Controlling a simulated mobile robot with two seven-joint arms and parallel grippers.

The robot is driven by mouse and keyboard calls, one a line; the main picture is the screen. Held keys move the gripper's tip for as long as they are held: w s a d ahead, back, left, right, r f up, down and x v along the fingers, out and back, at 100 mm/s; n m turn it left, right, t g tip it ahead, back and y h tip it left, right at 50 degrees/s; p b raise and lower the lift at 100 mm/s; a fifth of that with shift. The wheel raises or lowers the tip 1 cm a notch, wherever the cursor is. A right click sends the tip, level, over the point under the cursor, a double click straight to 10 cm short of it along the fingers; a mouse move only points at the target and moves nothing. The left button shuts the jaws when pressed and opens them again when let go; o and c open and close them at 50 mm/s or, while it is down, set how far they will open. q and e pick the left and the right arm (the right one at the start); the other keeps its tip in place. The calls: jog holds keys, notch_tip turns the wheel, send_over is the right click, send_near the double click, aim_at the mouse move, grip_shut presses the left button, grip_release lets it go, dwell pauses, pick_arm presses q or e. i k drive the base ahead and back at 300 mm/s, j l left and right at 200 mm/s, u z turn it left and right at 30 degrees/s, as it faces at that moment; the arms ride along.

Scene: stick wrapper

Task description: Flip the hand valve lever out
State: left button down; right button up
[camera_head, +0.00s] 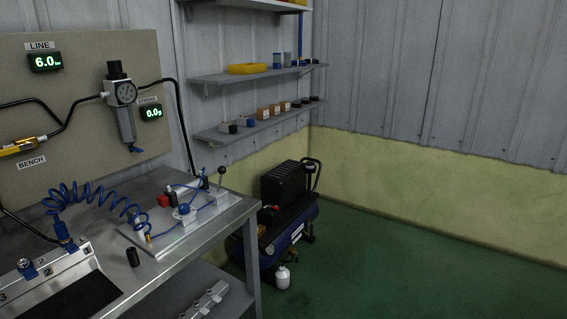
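A lever with a round black knob (221,170) stands roughly upright on a small valve at the right end of a grey mounting plate (172,238) on the metal bench. Neither of my grippers is in view.
A coiled blue hose (95,197) arches over the bench to the plate. A compressor (285,212) stands on the floor right of the bench. The green floor (410,270) further right is clear.

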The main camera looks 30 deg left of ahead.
aim_at(221, 170)
jog(key=i+z, duration=0.1)
jog(key=i, duration=1.1)
jog(key=i+l+u, duration=0.15)
jog(key=i+u, duration=0.2)
jog(key=i+l+u, duration=0.25)
jog(key=i+u, duration=0.15)
jog(key=i+l+u, duration=0.2)
jog(key=u, duration=0.2)
jog(key=i+l+u, duration=0.5)
jog(key=l+u, duration=0.25)
jog(key=i+l+u, duration=0.15)
jog(key=u, duration=0.25)
jog(key=l+u, duration=0.35)
jog(key=l, duration=0.45)
jog(key=i, duration=0.05)
